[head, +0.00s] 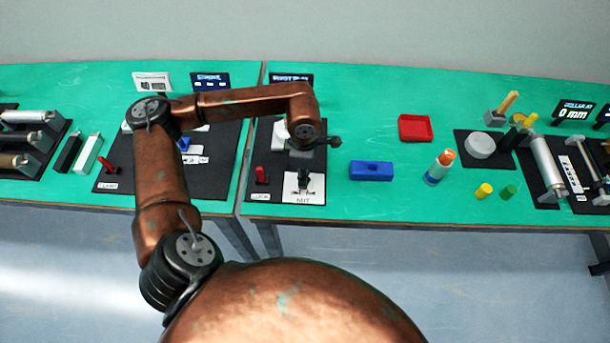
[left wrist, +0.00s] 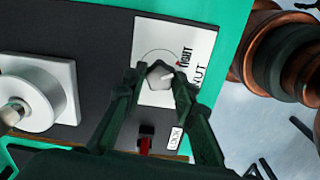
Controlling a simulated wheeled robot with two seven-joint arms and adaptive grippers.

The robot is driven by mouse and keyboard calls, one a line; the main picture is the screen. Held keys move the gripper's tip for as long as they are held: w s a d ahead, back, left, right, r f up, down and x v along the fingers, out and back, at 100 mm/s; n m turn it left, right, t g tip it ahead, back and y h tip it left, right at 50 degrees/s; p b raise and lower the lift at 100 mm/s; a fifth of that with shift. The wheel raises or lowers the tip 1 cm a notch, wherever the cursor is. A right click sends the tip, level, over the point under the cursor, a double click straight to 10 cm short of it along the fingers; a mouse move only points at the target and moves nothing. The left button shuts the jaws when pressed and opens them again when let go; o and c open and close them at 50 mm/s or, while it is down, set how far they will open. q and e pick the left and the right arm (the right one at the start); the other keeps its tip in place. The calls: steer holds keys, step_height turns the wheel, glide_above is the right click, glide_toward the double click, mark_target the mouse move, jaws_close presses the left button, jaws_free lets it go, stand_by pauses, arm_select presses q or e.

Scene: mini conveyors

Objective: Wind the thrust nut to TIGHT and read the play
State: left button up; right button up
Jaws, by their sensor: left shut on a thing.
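The thrust nut (left wrist: 160,76) is a grey hexagonal knob with a pale pointer mark, on a white plate (left wrist: 150,35) with a printed arc, the word TIGHT and the label NUT. The pointer is turned toward the TIGHT side; its exact alignment is hard to tell. My left gripper (left wrist: 160,84) is shut on the nut, one dark finger on each side. In the head view my left gripper (head: 304,186) is over the NUT plate (head: 316,196) and hides the nut. A dark display (head: 291,78) stands behind; my arm covers part of it and its text is unreadable. My right gripper is out of view.
A red lock lever (head: 262,174) stands left of the nut plate, and a white roller (left wrist: 30,95) is close by. A blue block (head: 371,171) and red tray (head: 415,128) lie to the right.

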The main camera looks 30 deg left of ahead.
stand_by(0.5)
arm_select(q)
steer(key=o, duration=1.2)
steer(key=shift+c, duration=0.2)
steer(key=shift+r, duration=0.25)
step_height(320, 180, up, 12)
steer(key=shift+f, duration=0.25)
steer(key=shift+r, duration=0.1)
